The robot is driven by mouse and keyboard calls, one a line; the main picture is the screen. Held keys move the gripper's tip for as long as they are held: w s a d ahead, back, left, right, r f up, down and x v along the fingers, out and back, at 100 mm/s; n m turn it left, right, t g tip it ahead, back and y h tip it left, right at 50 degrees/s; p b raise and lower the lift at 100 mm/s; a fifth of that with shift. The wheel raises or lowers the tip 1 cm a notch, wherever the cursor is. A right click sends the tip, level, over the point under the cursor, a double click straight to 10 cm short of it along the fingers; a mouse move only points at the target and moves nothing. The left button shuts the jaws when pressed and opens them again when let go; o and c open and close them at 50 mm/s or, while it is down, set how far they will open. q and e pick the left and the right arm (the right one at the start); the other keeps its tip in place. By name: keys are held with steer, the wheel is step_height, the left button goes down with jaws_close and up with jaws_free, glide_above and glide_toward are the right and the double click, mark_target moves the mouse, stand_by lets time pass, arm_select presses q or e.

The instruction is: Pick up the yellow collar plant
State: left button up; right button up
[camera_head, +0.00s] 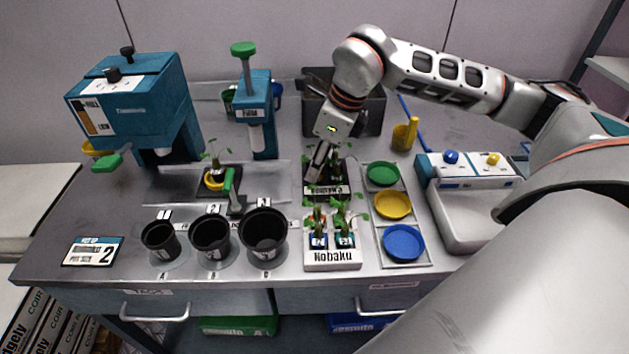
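A small green seedling (216,157) stands upright in a dark pot with a yellow collar (214,181), on the work plate left of centre. My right gripper (317,172) points down over the rear labelled plant tray (325,190), well to the right of that pot. Its dark fingers are close to the leaves there, and I cannot tell whether they are apart or hold anything. The gripper partly hides the plants in the rear tray, so their collar colours cannot be read. The front white tray (332,257) holds seedlings with blue collars. My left gripper is not in view.
Three black pots (264,237) stand at the front. Green, yellow and blue dishes (393,205) lie right of the trays. A teal press (256,110) and a larger teal machine (140,100) stand behind. A yellow cup (404,136) stands at the back right.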

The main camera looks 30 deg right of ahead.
jaws_close()
steer(key=shift+r, duration=0.15)
